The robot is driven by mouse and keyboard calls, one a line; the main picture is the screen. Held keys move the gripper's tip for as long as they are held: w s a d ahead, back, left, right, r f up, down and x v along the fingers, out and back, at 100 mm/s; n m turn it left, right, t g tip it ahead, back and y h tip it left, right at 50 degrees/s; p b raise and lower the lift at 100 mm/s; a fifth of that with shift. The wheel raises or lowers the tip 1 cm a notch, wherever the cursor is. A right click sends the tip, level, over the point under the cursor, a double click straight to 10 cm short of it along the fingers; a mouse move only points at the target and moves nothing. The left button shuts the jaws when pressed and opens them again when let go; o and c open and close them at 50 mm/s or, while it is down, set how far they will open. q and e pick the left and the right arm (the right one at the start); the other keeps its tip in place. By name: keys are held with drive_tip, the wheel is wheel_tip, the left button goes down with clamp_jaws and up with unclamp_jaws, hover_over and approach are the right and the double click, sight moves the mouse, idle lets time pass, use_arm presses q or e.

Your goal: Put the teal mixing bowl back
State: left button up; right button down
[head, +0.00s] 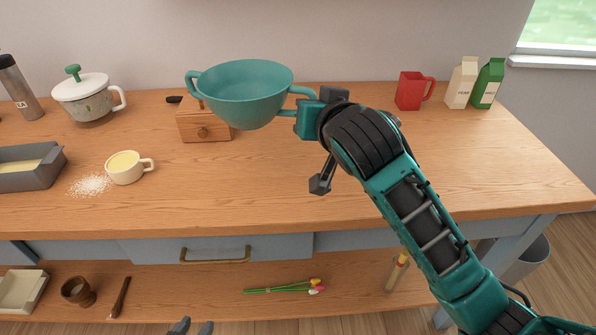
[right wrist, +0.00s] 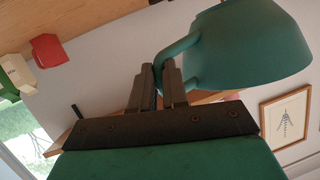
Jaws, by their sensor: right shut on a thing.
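The teal mixing bowl (head: 245,92) is in the air over the wooden counter, upright, with a loop handle on each side. My right gripper (right wrist: 167,80) is shut on the bowl's right-hand handle. In the head view, my right wrist hides most of this grip. In the right wrist view, the bowl (right wrist: 245,50) hangs off to the right of the fingers. My left gripper (head: 193,328) shows only as two grey fingertips at the bottom edge. They are apart, with nothing seen between them.
A wooden box (head: 203,128) with a knob is partly hidden behind the bowl. A lidded pot (head: 90,97), cream cup (head: 126,170) and grey tin (head: 42,178) are left. A red mug (head: 411,92) and cartons (head: 461,85) are at back right. The counter's front middle is clear.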

wheel_tip(320, 180, down, 14)
drive_tip(key=shift+f+b, duration=0.15)
drive_tip(key=shift+b, duration=0.9)
drive_tip(key=shift+f, duration=0.1)
drive_tip(key=c, duration=1.6)
unclamp_jaws()
drive_tip(key=shift+f, duration=0.2)
drive_tip(key=o, duration=0.5)
drive_tip(key=shift+c, duration=0.2)
drive_tip(key=shift+r, duration=0.15)
